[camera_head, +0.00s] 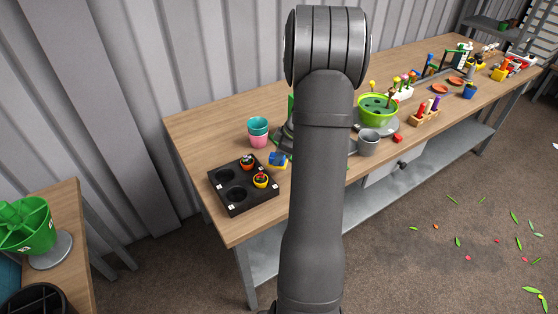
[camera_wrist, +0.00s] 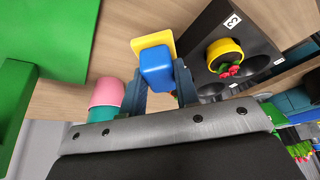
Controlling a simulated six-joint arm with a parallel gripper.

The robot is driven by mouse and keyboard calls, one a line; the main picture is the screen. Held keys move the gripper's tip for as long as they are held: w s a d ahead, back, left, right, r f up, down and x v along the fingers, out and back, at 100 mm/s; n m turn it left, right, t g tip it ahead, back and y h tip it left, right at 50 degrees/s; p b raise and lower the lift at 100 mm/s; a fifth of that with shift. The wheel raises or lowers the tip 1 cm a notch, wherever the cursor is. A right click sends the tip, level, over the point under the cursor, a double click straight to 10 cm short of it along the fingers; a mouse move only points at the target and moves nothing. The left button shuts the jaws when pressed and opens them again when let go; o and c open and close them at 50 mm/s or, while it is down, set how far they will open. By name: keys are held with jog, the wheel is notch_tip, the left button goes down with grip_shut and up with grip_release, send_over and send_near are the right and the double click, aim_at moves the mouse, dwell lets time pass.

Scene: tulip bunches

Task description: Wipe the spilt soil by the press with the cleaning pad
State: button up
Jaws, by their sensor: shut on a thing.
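The cleaning pad, a blue block on a yellow base (camera_wrist: 155,62), is between the fingers of my gripper (camera_wrist: 162,84) in the wrist view. The gripper is shut on it. In the head view the pad (camera_head: 278,161) shows just left of my arm, beside the black tray, with my gripper (camera_head: 284,141) partly hidden behind the arm. I cannot tell whether the pad touches the table. I see no spilt soil in either view. I cannot make out the press for sure; a green piece (camera_head: 291,104) behind my arm is mostly hidden.
The black tray (camera_head: 223,208) holds small flower pots, one yellow (camera_head: 261,181). Stacked teal and pink cups (camera_head: 258,131) stand behind it. A large green surface (camera_wrist: 45,45) fills the wrist view's left. Right of my arm are a grey mug (camera_head: 368,144) and a green bowl (camera_head: 377,112).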

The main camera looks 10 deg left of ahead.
jog(key=shift+r, duration=1.8)
jog(key=shift+d, duration=0.1)
